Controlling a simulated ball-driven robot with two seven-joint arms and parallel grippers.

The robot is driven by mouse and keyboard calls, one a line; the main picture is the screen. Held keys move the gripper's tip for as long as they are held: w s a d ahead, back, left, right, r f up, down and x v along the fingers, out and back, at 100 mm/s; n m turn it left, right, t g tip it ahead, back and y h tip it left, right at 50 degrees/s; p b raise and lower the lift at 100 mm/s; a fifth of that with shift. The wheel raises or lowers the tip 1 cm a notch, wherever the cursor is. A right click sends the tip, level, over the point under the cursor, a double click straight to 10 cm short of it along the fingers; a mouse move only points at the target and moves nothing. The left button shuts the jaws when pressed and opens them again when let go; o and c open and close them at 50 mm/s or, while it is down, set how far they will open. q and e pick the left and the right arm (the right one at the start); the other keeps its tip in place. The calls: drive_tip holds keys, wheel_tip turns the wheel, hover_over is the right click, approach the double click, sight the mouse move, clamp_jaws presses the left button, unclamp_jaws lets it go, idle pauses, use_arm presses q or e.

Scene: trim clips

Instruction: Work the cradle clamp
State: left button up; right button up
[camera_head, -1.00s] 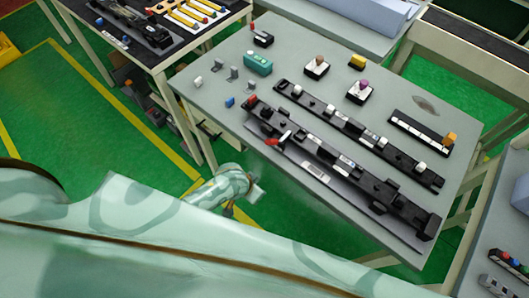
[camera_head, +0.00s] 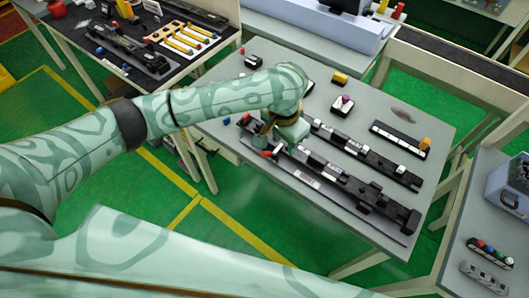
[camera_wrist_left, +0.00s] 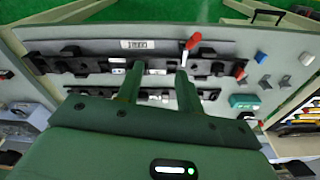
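The cradle (camera_head: 345,182) is a long black fixture lying diagonally along the near side of the grey table. Its clamp has a red-tipped lever (camera_head: 266,154) near the left end. In the left wrist view the red lever (camera_wrist_left: 193,41) stands out from the cradle (camera_wrist_left: 90,62), just beyond the right fingertip. My left gripper (camera_head: 264,140) is over the left end of the cradle, hiding part of it. In the wrist view its two fingers (camera_wrist_left: 157,80) are apart with nothing between them. Contact with the lever cannot be told. My right gripper is not in view.
A second black rail (camera_head: 365,150) lies behind the cradle. Another table with parts (camera_head: 490,255) is at right. Green floor lies in front.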

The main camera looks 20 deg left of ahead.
sight(265, 154)
use_arm(q)
drive_tip(key=a+r+y, duration=0.2)
drive_tip(key=a+r, duration=0.1)
drive_tip(key=a, duration=0.1)
drive_tip(key=shift+n+g, duration=0.3)
drive_tip(key=f+b, duration=0.2)
drive_tip(key=f, duration=0.3)
drive_tip(key=w+a+f+b, duration=0.1)
drive_tip(key=f+b, duration=0.1)
drive_tip(key=f, duration=0.3)
drive_tip(key=w+f+b, duration=0.1)
drive_tip(key=f+b, duration=0.1)
drive_tip(key=f, duration=0.3)
drive_tip(key=shift+a, duration=0.3)
drive_tip(key=shift+r, duration=0.1)
clamp_jaws()
